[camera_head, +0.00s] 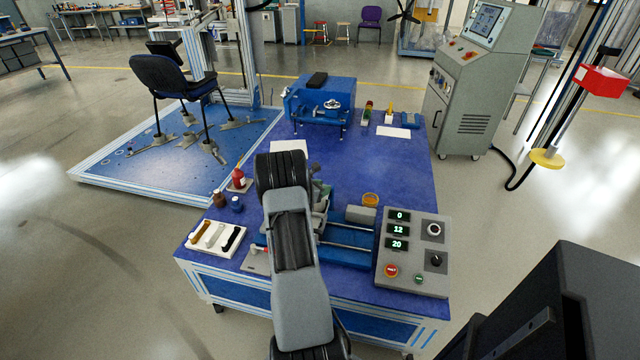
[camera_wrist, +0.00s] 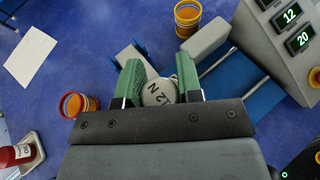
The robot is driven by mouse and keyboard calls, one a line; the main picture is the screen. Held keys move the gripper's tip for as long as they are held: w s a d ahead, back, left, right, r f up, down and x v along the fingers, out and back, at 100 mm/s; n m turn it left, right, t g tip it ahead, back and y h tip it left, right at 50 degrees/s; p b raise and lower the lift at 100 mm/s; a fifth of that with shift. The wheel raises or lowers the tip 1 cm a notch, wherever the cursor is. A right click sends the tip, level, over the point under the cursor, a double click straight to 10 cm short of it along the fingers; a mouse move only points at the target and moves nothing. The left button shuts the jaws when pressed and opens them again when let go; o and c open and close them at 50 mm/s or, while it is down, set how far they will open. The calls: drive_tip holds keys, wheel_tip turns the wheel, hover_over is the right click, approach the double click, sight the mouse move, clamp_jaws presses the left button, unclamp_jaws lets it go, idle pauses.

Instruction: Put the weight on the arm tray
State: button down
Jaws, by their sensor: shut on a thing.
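A round grey weight (camera_wrist: 160,93), with a marking that reads like 12 N, sits between the green fingers of my gripper (camera_wrist: 160,78) in the wrist view. The fingers are shut on its sides. In the head view my arm hides the weight and most of my gripper, near the blue fixture in the bench's front middle. A white tray (camera_head: 210,251) at the bench's front left holds three arm-shaped pieces, pale, brown and black. It looks like the arm tray. It stands left of my arm, apart from the weight, and is out of the wrist view.
The blue fixture (camera_head: 345,243) with rails and a control box (camera_head: 412,255) stand right of my arm. An amber cup (camera_head: 370,200) is behind the fixture. A blue machine (camera_head: 320,98) is at the back. The bench's middle right is clear.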

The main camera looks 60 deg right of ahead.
idle(0.4)
drive_tip(key=c, duration=0.8)
unclamp_jaws()
drive_tip(key=shift+f, duration=0.15)
drive_tip(key=w+a+r+m+y+p, duration=0.1)
drive_tip(key=w+a+r+m, duration=0.1)
drive_tip(key=a+r, duration=0.5)
drive_tip(key=w+a+r+m+y, duration=0.1)
drive_tip(key=a+r+m, duration=0.15)
drive_tip(key=a, duration=0.85)
drive_tip(key=s+a+r+m+t+y, duration=0.2)
drive_tip(key=a+m+y, duration=0.1)
drive_tip(key=a, duration=0.8)
drive_tip(key=s+a+r+m+t+y, duration=0.2)
drive_tip(key=s+a+r+m+y, duration=0.1)
drive_tip(key=a, duration=0.8)
drive_tip(key=s+a+r+m+t+y, duration=0.2)
drive_tip(key=a+r+m+y, duration=0.1)
drive_tip(key=a, duration=0.8)
drive_tip(key=shift+s+a+m+t+y, duration=0.1)
drive_tip(key=shift+s+m+t+y, duration=0.1)
drive_tip(key=shift+m+y, duration=0.25)
drive_tip(key=shift+s+a+m+t+y, duration=0.1)
drive_tip(key=shift+m+t+y, duration=0.15)
drive_tip(key=shift+y, duration=0.3)
